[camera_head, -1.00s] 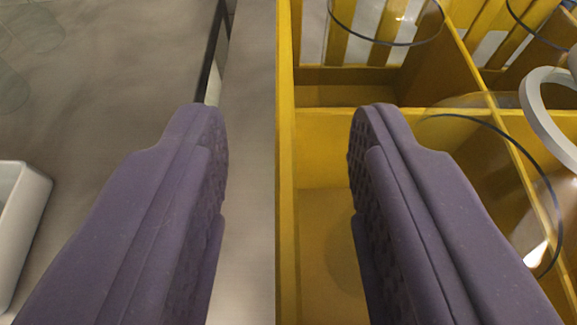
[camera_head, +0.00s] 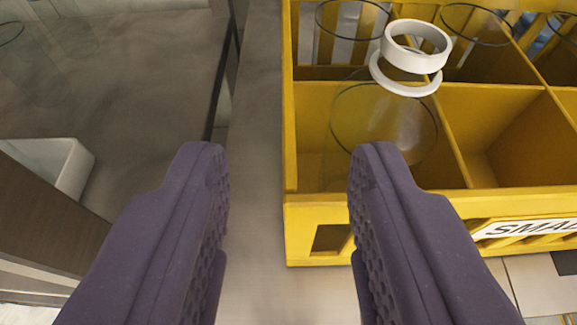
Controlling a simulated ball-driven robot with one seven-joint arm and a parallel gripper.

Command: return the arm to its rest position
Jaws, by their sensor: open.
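My gripper (camera_head: 288,165) is open, with its two purple fingers wide apart and nothing between them. I cannot tell how high the fingers are above the crate.
The yellow crate is divided into compartments. Clear round glass items (camera_head: 385,125) stand in several of them, and white rings (camera_head: 415,45) show above the front left one. A white bin (camera_head: 70,165) is at the left. A grey strip (camera_head: 258,100) beside the crate is clear.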

